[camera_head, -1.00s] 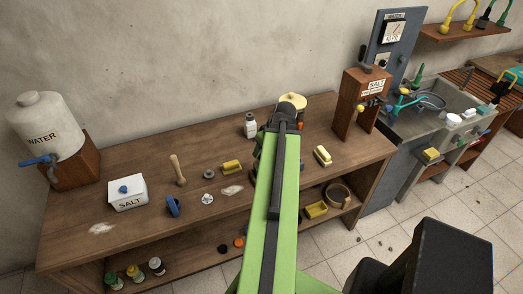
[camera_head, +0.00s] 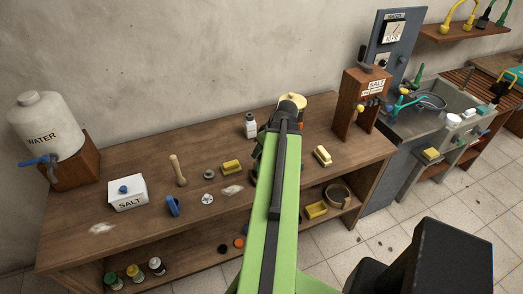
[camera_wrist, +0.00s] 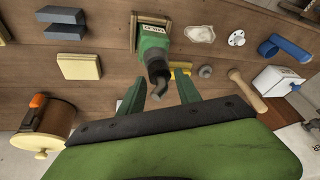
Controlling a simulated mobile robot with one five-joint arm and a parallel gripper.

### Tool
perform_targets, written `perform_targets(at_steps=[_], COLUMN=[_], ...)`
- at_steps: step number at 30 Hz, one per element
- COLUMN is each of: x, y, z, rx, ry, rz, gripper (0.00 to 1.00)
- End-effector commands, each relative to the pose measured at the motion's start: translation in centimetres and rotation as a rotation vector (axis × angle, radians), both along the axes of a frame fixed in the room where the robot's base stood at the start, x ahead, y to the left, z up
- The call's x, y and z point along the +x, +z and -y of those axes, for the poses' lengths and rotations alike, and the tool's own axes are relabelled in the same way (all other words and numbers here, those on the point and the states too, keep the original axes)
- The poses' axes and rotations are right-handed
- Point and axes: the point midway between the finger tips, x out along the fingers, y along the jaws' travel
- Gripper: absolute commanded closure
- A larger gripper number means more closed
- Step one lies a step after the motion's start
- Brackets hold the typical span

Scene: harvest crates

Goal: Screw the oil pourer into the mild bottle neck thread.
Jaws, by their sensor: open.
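In the wrist view a green bottle (camera_wrist: 152,42) with a small lettered label points its dark grey neck end toward me. A dark grey hooked spout (camera_wrist: 158,78), which looks like the oil pourer, shows at that end. I cannot tell whether it is seated in the thread. My gripper (camera_wrist: 160,82) is open, with one green finger on each side of the spout. Gaps show between the fingers and the spout. In the head view my green arm hides the bottle, the spout and the fingertips.
The wrist view shows a brown pot (camera_wrist: 40,128) at left, a pale yellow block (camera_wrist: 80,66), a wooden pestle (camera_wrist: 248,90) and a grey ring (camera_wrist: 205,71). A salt box (camera_head: 127,193) and water tank (camera_head: 45,125) stand at the bench's left. Bare wood lies between things.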

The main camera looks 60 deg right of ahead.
Motion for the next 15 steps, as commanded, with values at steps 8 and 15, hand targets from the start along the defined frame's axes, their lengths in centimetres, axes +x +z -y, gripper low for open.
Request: perform_targets(at_steps=[8, 15], x=[0.06, 0.16], y=[0.00, 0.00], z=[-0.01, 0.14], rx=[0.001, 0.001], ry=[0.137, 0.273], rz=[0.001, 0.000], gripper=[0.60, 0.60])
